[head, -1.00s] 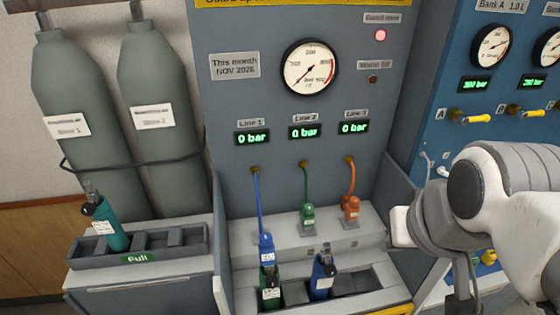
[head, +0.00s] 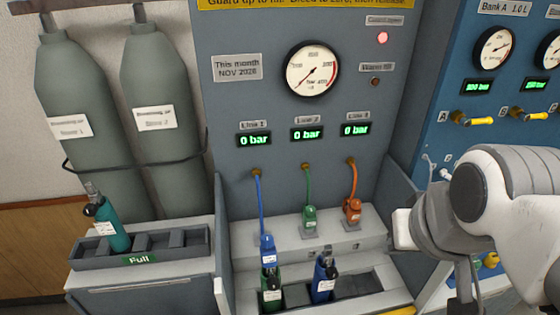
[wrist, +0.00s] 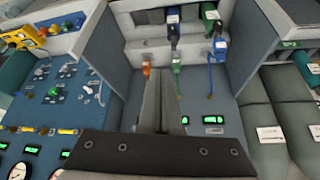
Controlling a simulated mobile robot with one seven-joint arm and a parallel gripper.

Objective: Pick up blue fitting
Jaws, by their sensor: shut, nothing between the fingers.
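The blue fitting (head: 267,250) hangs at the end of the blue hose from Line 1. It overlaps the top of a green cylinder (head: 271,288) in the bench's front slot; I cannot tell whether they are joined. The fitting also shows in the upside-down wrist view (wrist: 220,48), right of the green fitting (wrist: 176,64). My gripper (wrist: 158,75) is shut and empty, apart from the blue fitting. In the head view my arm is at the right, and its fingers cannot be made out.
A blue cylinder (head: 324,280) stands in the slot beside the green one. Green (head: 309,218) and orange (head: 352,210) fittings sit on the ledge. A teal cylinder (head: 106,222) stands in the Full rack (head: 180,257). Side panels flank the bench.

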